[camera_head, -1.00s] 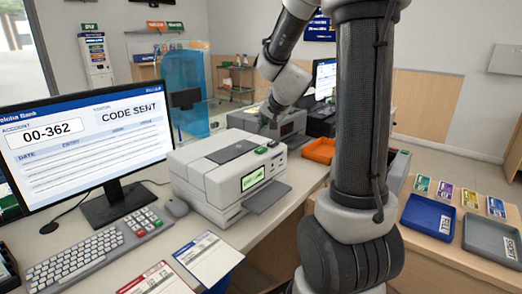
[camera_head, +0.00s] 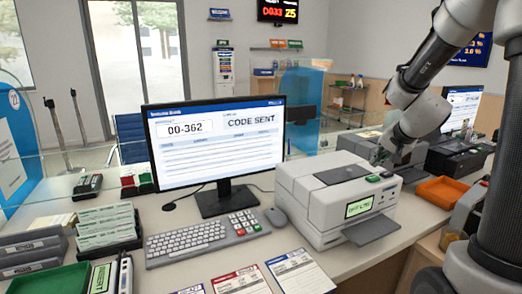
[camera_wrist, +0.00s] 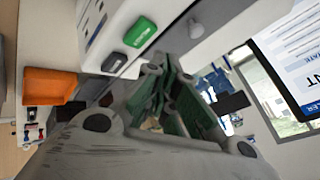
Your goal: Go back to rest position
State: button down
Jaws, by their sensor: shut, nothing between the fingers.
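My gripper (camera_head: 381,156) is shut and empty. It hangs in the air just above and behind the right part of the white machine (camera_head: 303,200) on the counter, near its green button (camera_head: 374,178). In the wrist view the closed fingers (camera_wrist: 170,105) have green inner pads, and the machine's green button (camera_wrist: 140,31) and grey button (camera_wrist: 114,62) lie beyond them. I cannot tell the exact gap to the machine. My arm comes in from the upper right of the head view.
An orange tray (camera_head: 443,190) lies to the right. Form cards (camera_head: 299,272) lie at the front. Several green slips (camera_head: 105,226) fill a dark holder.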

jog(key=s+a+r+n+g, duration=0.1)
jog(key=s+a+r+n, duration=0.1)
jog(key=s, duration=0.7)
jog(key=s+a+r+n+g, duration=0.1)
jog(key=s+n, duration=0.3)
jog(key=s, duration=0.6)
jog(key=s+a+r+n+g, duration=0.1)
jog(key=s+a+r+n, duration=0.1)
jog(key=s, duration=0.8)
jog(key=shift+a+r+n+g, duration=0.4)
jog(key=shift+a+n, duration=0.1)
jog(key=shift+a, duration=0.3)
